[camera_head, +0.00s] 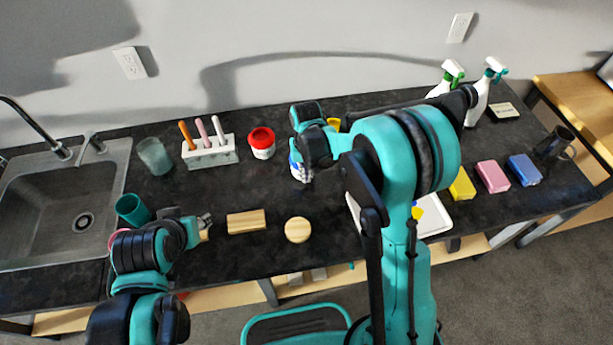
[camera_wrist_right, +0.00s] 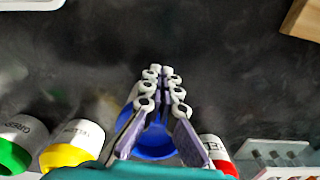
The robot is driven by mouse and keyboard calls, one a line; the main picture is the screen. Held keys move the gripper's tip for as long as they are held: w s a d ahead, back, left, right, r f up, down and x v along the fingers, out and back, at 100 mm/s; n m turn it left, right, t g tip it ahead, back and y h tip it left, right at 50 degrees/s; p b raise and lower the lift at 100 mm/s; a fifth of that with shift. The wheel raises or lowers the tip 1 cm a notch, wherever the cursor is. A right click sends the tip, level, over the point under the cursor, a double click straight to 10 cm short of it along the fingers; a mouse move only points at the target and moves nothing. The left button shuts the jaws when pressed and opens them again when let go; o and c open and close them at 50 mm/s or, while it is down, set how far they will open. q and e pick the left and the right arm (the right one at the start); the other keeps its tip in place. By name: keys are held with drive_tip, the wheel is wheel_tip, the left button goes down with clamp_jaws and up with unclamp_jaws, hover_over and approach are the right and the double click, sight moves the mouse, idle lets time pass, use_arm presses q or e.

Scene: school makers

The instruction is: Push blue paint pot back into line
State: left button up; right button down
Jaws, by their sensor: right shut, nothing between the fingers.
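The blue paint pot (camera_head: 296,168) stands on the dark counter, partly hidden by my right arm. It sits nearer the counter's front than the red pot (camera_head: 262,143) and the yellow pot (camera_head: 333,123). In the right wrist view, its blue lid (camera_wrist_right: 152,146) shows below and between the fingers of my right gripper (camera_wrist_right: 161,72), which is shut and empty. Whether the fingers touch the pot I cannot tell. In the head view the right gripper (camera_head: 306,176) is largely hidden at the blue pot. My left gripper (camera_head: 206,226) is over the counter at left; its fingers are unclear.
A green-lidded pot (camera_wrist_right: 18,145) stands at the wrist view's left. A pen holder (camera_head: 210,152) stands left of the red pot. A wooden block (camera_head: 246,222), a wooden disc (camera_head: 297,230) and a white tray (camera_head: 435,219) lie near the front edge. The sink (camera_head: 65,205) is at left.

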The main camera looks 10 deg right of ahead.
drive_tip(key=w, duration=0.7)
drive_tip(key=w+d, duration=0.1)
drive_tip(key=w, duration=0.3)
drive_tip(key=shift+w, duration=0.3)
use_arm(q)
drive_tip(key=shift+r, duration=0.3)
use_arm(e)
drive_tip(key=shift+s, duration=0.1)
